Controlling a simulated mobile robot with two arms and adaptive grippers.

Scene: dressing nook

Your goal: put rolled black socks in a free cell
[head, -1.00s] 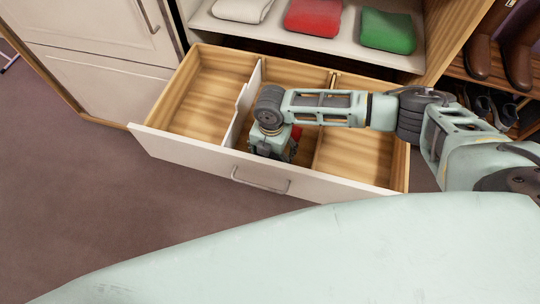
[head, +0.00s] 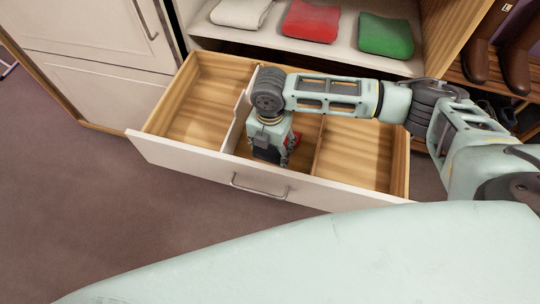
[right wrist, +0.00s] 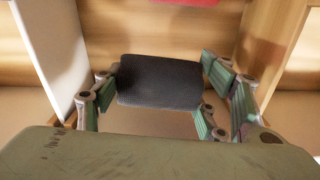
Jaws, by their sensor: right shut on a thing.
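The rolled black socks (right wrist: 160,82) are a dark ribbed bundle between the fingers of my right gripper in the right wrist view. My right gripper (head: 284,160) is shut on them and points down at the middle cell (head: 306,140) of the open drawer; the arm hides much of this cell. The socks do not show in the head view. The left cell (head: 205,100) and the visible part of the right cell (head: 355,155) look empty. My left gripper is not in view.
The drawer front (head: 210,165) has a metal handle. Thin dividers part the cells; the left one (head: 238,115) is close to the gripper. White, red and green folded clothes lie on the shelf (head: 270,40) above. Brown boots (head: 478,62) stand at the right.

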